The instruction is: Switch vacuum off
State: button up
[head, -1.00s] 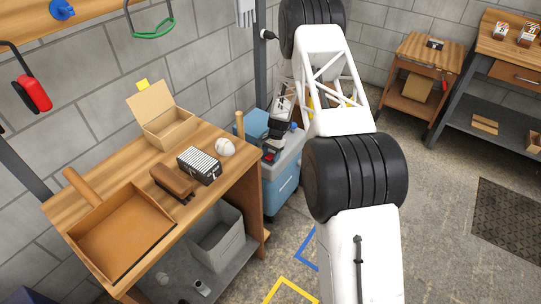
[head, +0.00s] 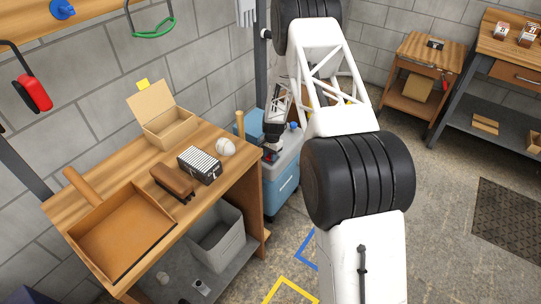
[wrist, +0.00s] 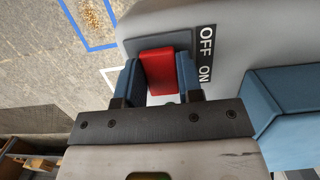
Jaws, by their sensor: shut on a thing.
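The vacuum (head: 283,182) is a blue and grey box on the floor, right of the wooden workbench. In the wrist view its grey top (wrist: 225,20) carries a red rocker switch (wrist: 160,68) on a darker plate, with a black OFF/ON label (wrist: 205,55) beside it. My gripper (wrist: 158,78) has its two blue fingers on either side of the red switch and is shut on it. In the head view my gripper (head: 271,151) is small and partly hidden at the vacuum's top. I cannot tell which side of the rocker is pressed.
A blue raised part (wrist: 285,110) of the vacuum lies right of my gripper. The workbench (head: 235,185) holds a tray (head: 85,235), an open box (head: 168,135), a brush (head: 172,180) and a white ball (head: 225,147). A grey bin (head: 218,245) sits below.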

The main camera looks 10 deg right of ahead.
jog(key=shift+s+t+h, duration=0.2)
jog(key=shift+t+h, duration=0.3)
jog(key=shift+t, duration=0.1)
jog(key=shift+a, duration=0.1)
jog(key=o, duration=0.9)
jog(key=shift+o, duration=0.2)
jog(key=shift+r, duration=3.85)
jog(key=shift+r, duration=0.1)
